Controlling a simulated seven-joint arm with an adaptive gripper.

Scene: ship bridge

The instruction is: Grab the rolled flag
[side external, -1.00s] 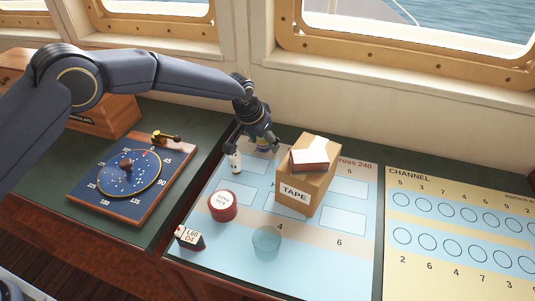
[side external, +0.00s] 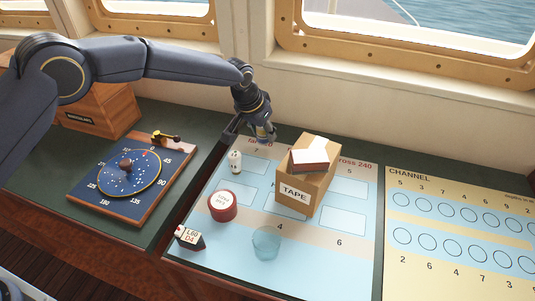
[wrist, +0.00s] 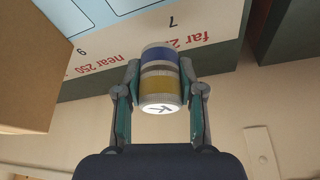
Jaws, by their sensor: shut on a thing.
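The rolled flag (wrist: 161,88) is a short cylinder with blue, grey and yellow bands and a white end marked K. My gripper (wrist: 160,82) is shut on it, one finger on each side, with the K end facing the wrist camera. In the side external view, my gripper (side external: 262,136) is at the back of the light-blue chart, left of the tape box. The flag is mostly hidden there by the fingers. I cannot tell how far it is above the surface.
A small white roll (side external: 235,161), a red round roll (side external: 222,205), a dark L60 block (side external: 189,238) and a pale blue blob (side external: 266,243) are on the chart. The wall is behind.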

